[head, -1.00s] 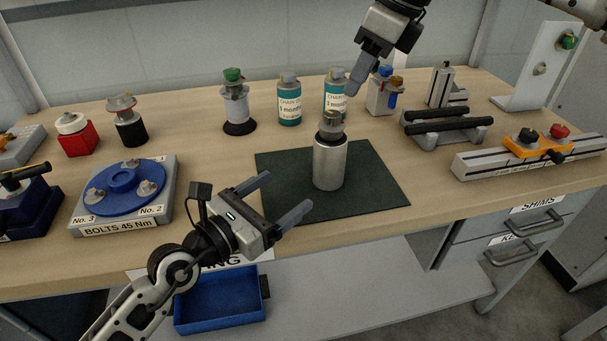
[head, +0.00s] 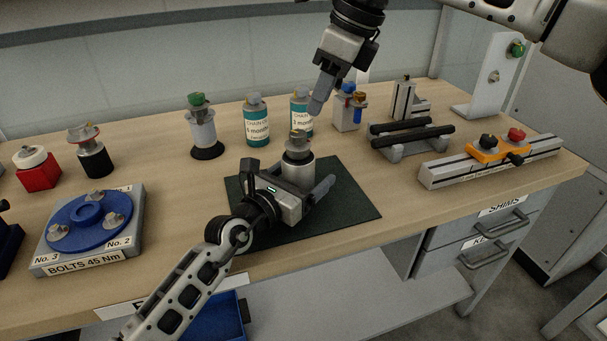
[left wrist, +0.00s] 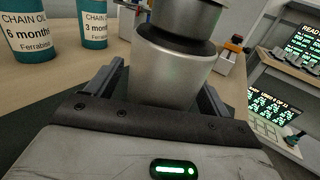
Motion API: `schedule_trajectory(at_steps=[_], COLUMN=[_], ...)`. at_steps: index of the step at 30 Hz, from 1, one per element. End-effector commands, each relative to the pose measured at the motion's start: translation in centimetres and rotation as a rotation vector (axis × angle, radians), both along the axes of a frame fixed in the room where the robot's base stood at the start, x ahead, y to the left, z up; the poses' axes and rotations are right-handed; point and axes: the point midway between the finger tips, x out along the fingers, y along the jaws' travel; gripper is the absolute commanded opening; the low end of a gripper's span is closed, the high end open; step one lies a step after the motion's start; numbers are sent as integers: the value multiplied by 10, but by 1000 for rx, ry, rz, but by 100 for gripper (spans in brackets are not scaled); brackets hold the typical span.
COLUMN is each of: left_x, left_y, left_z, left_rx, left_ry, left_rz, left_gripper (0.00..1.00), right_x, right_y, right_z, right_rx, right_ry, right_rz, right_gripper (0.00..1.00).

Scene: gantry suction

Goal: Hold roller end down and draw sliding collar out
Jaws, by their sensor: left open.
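The roller (head: 299,169) is a silver cylinder standing upright on the dark green mat (head: 350,212). A narrower metal collar (head: 299,146) sits on top above a black ring. In the left wrist view the roller (left wrist: 168,75) stands between the fingers, its top cut off by the frame edge. My left gripper (head: 288,180) is open, with its fingers to either side of the roller; contact cannot be told. It hides the roller's lower part in the head view. My right gripper (head: 318,100) hangs above and behind the roller, clear of it; its finger gap is not visible.
Two teal bottles (head: 256,122) and a green-topped part (head: 202,128) stand behind the mat. A blue bolt plate (head: 90,220) is at left. A black-barred stand (head: 412,137) and a rail with an orange clamp (head: 495,150) are at right. The mat's right side is clear.

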Motion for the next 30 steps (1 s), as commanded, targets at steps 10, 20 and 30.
schedule_trajectory(at_steps=[10,20,30], left_x=[0,0,0], left_y=[0,0,0], left_z=[0,0,0], left_rx=[0,0,0], left_ry=[0,0,0], left_rz=[0,0,0], left_gripper=[53,66,30], right_x=[0,0,0], right_y=[0,0,0], right_z=[0,0,0], right_rx=[0,0,0], right_ry=[0,0,0], right_rz=[0,0,0], right_gripper=[36,36,36])
